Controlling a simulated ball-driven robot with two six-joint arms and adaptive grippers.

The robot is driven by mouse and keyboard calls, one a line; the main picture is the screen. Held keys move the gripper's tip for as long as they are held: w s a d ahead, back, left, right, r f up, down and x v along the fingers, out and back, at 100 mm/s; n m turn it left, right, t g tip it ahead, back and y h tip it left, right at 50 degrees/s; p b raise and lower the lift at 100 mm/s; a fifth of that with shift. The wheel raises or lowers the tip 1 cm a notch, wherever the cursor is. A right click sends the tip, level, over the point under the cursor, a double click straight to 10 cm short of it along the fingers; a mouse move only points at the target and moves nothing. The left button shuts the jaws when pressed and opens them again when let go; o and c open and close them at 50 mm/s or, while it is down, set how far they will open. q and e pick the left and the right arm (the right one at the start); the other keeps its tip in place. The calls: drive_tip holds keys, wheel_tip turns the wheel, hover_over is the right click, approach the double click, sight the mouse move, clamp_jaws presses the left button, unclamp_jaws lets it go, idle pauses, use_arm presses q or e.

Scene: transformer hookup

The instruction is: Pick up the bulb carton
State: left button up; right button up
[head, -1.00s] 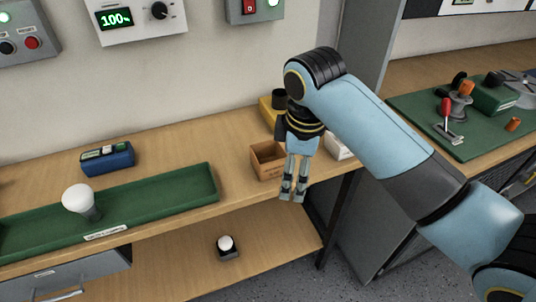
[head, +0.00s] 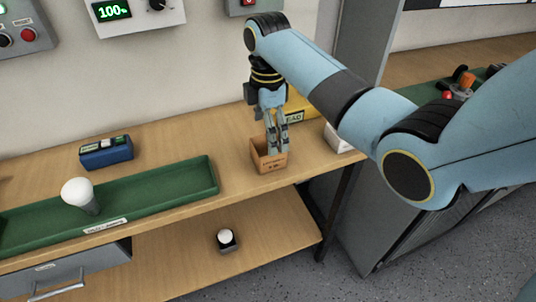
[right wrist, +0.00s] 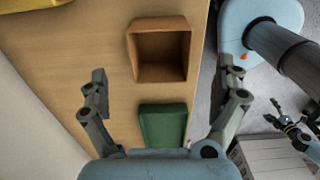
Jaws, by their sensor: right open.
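The bulb carton (head: 271,161) is a small brown open-topped box with dark print on its side, standing on the wooden bench near its front edge. In the right wrist view the carton (right wrist: 161,72) looks empty and lies ahead of the spread fingers. My right gripper (head: 277,148) points down over the carton in the head view, its fingers overlapping the carton's opening. The right gripper (right wrist: 164,80) is open with nothing between its fingertips. What seems to be my left gripper (right wrist: 295,130) shows small at the right wrist view's right edge; its jaws are unclear.
A green tray (head: 150,194) with a white bulb (head: 77,193) stands left of the carton. A yellow box (head: 300,108) is behind the gripper, and a white box (head: 338,140) is to the right. A blue device (head: 106,152) sits at the back left.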

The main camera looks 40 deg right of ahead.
wheel_tip(320, 180, down, 5)
drive_tip(key=shift+f, duration=0.2)
drive_tip(key=shift+c, duration=0.4)
drive_tip(key=c, duration=1)
drive_tip(key=shift+r, duration=0.2)
